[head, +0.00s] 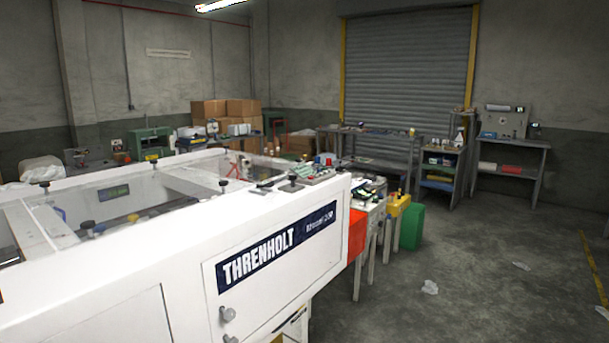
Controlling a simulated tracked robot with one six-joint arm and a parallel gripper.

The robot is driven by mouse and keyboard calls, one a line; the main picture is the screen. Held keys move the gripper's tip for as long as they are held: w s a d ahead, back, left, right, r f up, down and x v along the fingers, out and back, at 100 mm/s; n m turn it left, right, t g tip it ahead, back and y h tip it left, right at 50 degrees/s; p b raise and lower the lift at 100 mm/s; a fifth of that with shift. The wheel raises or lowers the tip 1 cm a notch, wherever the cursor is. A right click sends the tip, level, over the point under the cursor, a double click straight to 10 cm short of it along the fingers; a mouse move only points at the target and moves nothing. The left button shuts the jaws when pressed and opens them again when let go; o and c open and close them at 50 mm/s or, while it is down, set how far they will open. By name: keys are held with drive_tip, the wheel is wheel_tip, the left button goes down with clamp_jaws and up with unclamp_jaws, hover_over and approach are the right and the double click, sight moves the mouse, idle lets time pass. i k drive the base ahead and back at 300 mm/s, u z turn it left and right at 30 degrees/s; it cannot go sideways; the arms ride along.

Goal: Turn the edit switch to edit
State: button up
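The head view shows a large white machine (200,255) filling the lower left. It carries a dark label reading THRENHOLT (275,250). Small dark fittings and a cluster of controls (315,172) sit on its far right top edge; they are too small to tell whether one is the edit switch. No switch marked edit can be made out. My gripper is not in view.
A red-orange bin (357,235), a yellow box (398,204) and a green bin (411,228) stand past the machine's right end. Shelves (440,170) and a bench (510,145) line the back. Open concrete floor (480,270) lies at right, with scraps of litter.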

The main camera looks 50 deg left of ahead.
sight(292, 177)
drive_tip(key=i, duration=1.85)
drive_tip(key=u, duration=3.45)
